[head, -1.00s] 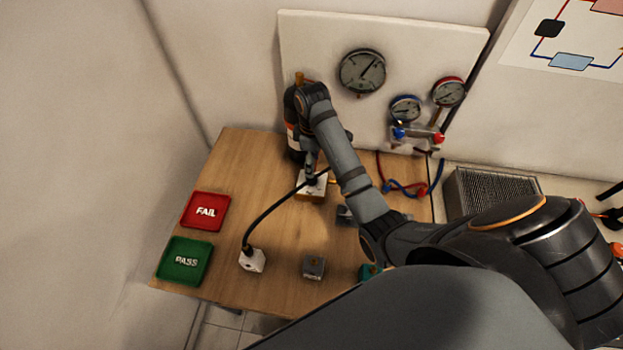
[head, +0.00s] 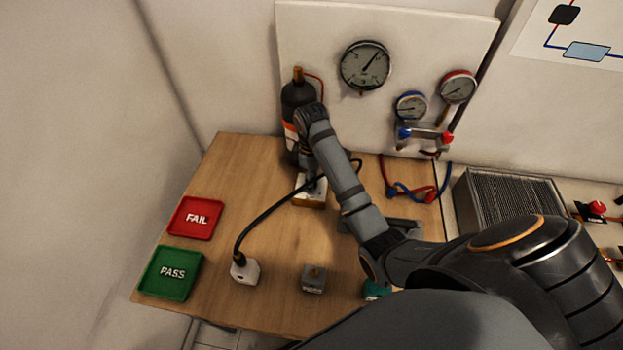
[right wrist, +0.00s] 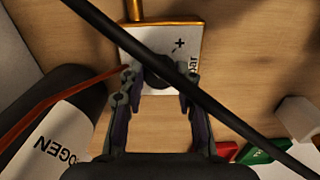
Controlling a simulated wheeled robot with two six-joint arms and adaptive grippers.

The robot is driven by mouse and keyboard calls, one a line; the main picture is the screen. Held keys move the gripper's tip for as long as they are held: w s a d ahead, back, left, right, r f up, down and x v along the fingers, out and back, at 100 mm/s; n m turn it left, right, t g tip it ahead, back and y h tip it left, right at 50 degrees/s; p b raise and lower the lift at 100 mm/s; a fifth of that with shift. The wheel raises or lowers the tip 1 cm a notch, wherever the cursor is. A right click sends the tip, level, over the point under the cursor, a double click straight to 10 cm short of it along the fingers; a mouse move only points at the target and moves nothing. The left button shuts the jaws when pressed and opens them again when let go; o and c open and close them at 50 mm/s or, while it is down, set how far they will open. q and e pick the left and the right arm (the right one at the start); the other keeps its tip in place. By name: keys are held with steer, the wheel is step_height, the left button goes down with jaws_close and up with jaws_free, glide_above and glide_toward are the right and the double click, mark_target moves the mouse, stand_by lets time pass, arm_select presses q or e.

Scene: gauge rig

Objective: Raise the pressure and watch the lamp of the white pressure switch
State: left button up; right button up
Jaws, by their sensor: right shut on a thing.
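The white pressure switch (head: 244,271) stands on the table's front left with a black cable (head: 270,213) rising from its top. No lit lamp can be made out on it. A box with a white top, "+" and "bar" markings and brass edges (right wrist: 145,45) lies below the cylinder. My right gripper (right wrist: 158,76) is shut on the dark round knob (right wrist: 158,66) on this box; the cable crosses in front of it in the right wrist view. In the head view my right gripper (head: 311,181) is partly hidden. The large dial gauge (head: 365,66) hangs on the panel. My left gripper is not in view.
A dark nitrogen cylinder (head: 297,97) stands close behind my right wrist. Red FAIL (head: 196,218) and green PASS (head: 171,273) trays lie at the left. A grey block (head: 313,280) stands front centre. Two smaller gauges and red and blue hoses (head: 409,194) are at the right.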

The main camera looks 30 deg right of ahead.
steer(key=shift+c, duration=1.2)
steer(key=shift+r+p, duration=0.1)
steer(key=shift+p, duration=0.35)
steer(key=m+p, duration=0.5)
steer(key=p, duration=0.4)
steer(key=shift+r+m, duration=0.1)
steer(key=shift+m, duration=0.2)
steer(key=shift+f+m+p, duration=0.25)
steer(key=shift+m+p, duration=0.75)
steer(key=shift+m, duration=0.1)
steer(key=o, duration=1.2)
steer(key=shift+c, duration=0.2)
